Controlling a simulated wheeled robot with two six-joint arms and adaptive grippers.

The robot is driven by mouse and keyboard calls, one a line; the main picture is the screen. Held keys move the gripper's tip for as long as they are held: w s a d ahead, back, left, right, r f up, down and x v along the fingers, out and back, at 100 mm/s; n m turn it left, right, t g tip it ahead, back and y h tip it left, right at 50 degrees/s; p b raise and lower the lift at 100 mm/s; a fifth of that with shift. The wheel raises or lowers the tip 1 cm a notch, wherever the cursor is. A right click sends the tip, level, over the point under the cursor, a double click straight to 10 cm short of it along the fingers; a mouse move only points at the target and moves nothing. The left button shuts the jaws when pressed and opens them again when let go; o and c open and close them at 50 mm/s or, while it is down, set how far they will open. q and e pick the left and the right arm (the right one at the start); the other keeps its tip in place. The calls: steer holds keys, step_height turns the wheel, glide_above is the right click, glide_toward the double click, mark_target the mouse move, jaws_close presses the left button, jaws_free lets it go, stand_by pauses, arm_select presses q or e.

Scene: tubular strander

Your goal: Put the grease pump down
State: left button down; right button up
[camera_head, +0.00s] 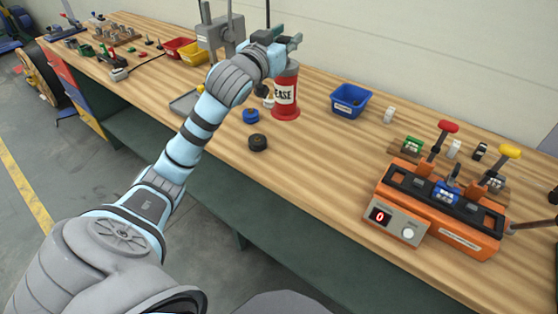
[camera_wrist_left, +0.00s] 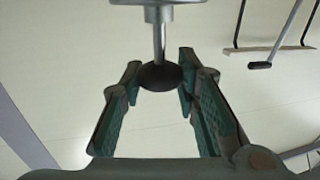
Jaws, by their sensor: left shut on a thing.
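The grease pump (camera_head: 286,96) is a red cylinder with a white label on which "EASE" can be read. It is upright at the middle of the bench, with no clear gap under its base. My left gripper (camera_head: 284,42) is above its top, and the hand and wrist hide part of the upper end. In the left wrist view, the two green-padded fingers (camera_wrist_left: 160,78) are closed around a dark round knob (camera_wrist_left: 160,76) on a metal rod. My right gripper is in neither view.
The wooden bench (camera_head: 300,165) holds a blue bin (camera_head: 350,100) right of the pump and a blue cap (camera_head: 251,116) and black cap (camera_head: 258,142) in front. An orange lever fixture (camera_head: 440,205) stands right.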

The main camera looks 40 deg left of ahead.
mark_target(276, 109)
arm_select(q)
steer(key=shift+a+r+n+y, duration=0.3)
steer(key=shift+a+r+y, duration=0.3)
steer(key=shift+a+r, duration=0.25)
steer(key=shift+a+f, duration=0.15)
steer(key=shift+f, duration=0.2)
step_height(276, 109, down, 15)
steer(key=b, duration=0.3)
steer(key=shift+r+b, duration=0.15)
steer(key=shift+b, duration=0.2)
step_height(276, 109, down, 4)
steer(key=shift+f+b, duration=0.2)
steer(key=shift+b, duration=0.35)
steer(key=c, duration=1.4)
jaws_free()
steer(key=shift+o, duration=0.9)
steer(key=shift+s, duration=0.1)
steer(key=v, duration=1.2)
steer(key=shift+r, duration=0.2)
